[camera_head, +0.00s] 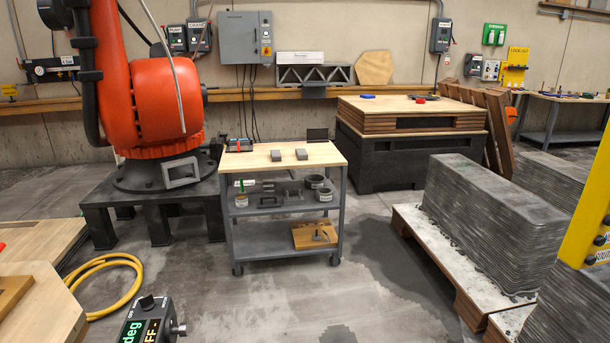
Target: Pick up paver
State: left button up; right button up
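Several other grey pieces, some ring-shaped, sit on the cart's middle shelf (265,207). Neither of my grippers is in view, and nothing touches the blocks.
An orange robot arm (155,100) stands on a dark base left of the cart. A yellow hose (105,262) lies on the floor. Layered grey concrete (490,215) sits on a pallet at right. A display device (150,322) is at the bottom. Floor before the cart is clear.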

aim_at(276, 155)
jog(key=i+u, duration=0.1)
jog(key=i, duration=0.65)
jog(key=i+u, duration=0.1)
jog(key=i, duration=0.65)
jog(key=i+l+u, duration=0.1)
jog(key=i, duration=0.65)
jog(key=l, duration=0.1)
